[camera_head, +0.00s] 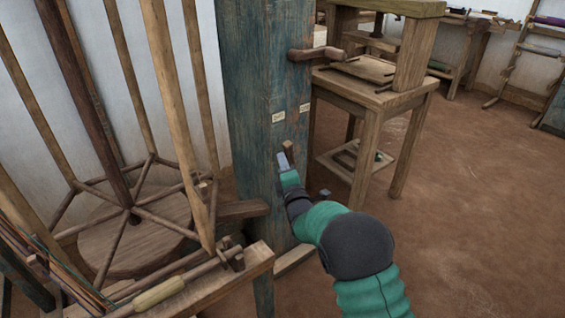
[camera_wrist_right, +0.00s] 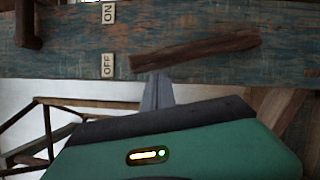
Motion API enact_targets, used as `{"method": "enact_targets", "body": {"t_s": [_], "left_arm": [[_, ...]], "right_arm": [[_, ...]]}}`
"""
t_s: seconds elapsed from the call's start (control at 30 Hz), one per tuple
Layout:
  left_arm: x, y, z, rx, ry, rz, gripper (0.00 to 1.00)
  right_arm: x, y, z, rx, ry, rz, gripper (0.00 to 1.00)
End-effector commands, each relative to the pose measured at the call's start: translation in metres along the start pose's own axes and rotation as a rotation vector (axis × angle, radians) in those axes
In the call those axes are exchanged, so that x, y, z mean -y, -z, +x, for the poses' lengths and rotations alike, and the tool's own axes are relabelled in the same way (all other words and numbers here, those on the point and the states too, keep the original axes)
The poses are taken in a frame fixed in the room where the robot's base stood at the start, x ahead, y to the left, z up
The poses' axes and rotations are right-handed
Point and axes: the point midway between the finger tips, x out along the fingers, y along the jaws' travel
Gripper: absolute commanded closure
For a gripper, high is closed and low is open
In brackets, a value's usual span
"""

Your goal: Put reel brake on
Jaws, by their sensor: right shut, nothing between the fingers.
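The reel brake lever, a short brown wooden bar (camera_head: 288,149), sits on the blue-green post (camera_head: 262,70). In the right wrist view the lever (camera_wrist_right: 205,51) lies slightly slanted, with its left end beside the OFF tag (camera_wrist_right: 108,66). The ON tag (camera_wrist_right: 108,13) is on the same post, across from OFF. My right gripper (camera_head: 284,161) is at the post, just left of the lever. In the wrist view its shut, empty fingers (camera_wrist_right: 158,92) end close to the lever's lower edge; I cannot tell whether they touch. My left gripper is not in view.
A wooden reel with slanted rods (camera_head: 135,190) stands left of the post. A wooden handle (camera_head: 318,53) sticks out of the post above the tags. A wooden stand (camera_head: 368,100) is behind on the right. The brown floor (camera_head: 470,200) at right is clear.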

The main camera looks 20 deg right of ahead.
Motion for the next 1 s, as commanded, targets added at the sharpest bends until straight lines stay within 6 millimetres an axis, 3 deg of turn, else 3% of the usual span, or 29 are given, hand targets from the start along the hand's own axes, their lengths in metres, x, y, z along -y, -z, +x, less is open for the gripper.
{"method": "enact_targets", "body": {"t_s": [0.27,0.7,1.0], "left_arm": [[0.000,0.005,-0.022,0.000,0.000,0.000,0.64],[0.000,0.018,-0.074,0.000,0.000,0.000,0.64],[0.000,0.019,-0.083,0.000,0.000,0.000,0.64]], "right_arm": [[-0.009,-0.017,0.006,0.004,0.036,0.079,1.00],[-0.010,-0.065,0.028,0.004,0.161,0.366,1.00],[0.001,-0.085,0.037,0.001,0.195,0.442,1.00]]}}
